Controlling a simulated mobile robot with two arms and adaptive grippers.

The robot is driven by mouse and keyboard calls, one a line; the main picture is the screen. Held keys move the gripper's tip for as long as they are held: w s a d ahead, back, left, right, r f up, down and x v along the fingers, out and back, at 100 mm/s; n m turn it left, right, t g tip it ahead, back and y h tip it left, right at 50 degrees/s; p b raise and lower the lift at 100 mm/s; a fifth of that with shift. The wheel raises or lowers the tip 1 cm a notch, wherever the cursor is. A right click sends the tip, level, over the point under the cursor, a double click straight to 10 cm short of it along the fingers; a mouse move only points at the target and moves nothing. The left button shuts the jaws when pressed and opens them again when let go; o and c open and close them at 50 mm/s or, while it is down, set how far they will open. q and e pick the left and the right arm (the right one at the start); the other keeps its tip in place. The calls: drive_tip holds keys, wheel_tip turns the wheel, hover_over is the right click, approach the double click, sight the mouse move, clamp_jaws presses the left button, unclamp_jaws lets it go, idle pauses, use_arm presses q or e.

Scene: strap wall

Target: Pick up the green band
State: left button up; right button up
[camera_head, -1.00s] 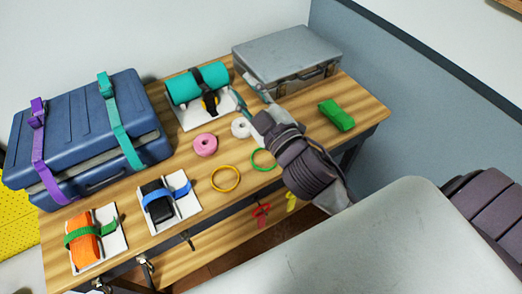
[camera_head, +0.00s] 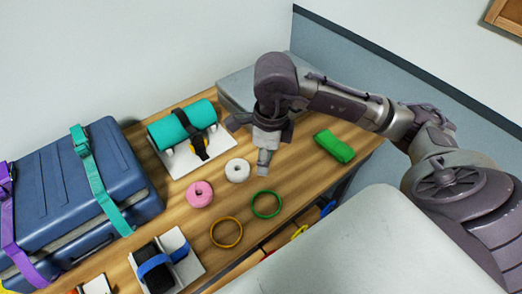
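The green band (camera_head: 266,204) is a thin ring lying flat on the wooden table, near its front edge, beside a similar yellow band (camera_head: 226,232). My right arm comes in from the right, and my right gripper (camera_head: 263,168) points down above the table, behind the green band in the picture and apart from it. No band shows in it. Its fingers are seen end-on and small, so I cannot tell whether they are open or shut. My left gripper is not in view.
A white roll (camera_head: 237,171) and a pink roll (camera_head: 200,195) lie left of the gripper. A grey case (camera_head: 240,92) stands behind my arm, a teal roll (camera_head: 182,123) on a white stand behind left, a blue suitcase (camera_head: 60,205) at left.

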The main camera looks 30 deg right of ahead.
drive_tip(key=d+h, duration=0.1)
drive_tip(key=d, duration=0.1)
drive_tip(key=p, duration=0.1)
hover_over(269, 190)
drive_tip(key=f, duration=0.7)
drive_tip(key=shift+w+d+f, duration=0.1)
drive_tip(key=shift+d+f, duration=0.15)
drive_tip(key=shift+f, duration=0.15)
drive_tip(key=f, duration=0.1)
drive_tip(key=f+p, duration=0.1)
drive_tip(key=f, duration=0.1)
drive_tip(key=f+p, duration=0.1)
drive_tip(key=shift+s+a+f, duration=0.25)
drive_tip(key=shift+f, duration=0.6)
clamp_jaws()
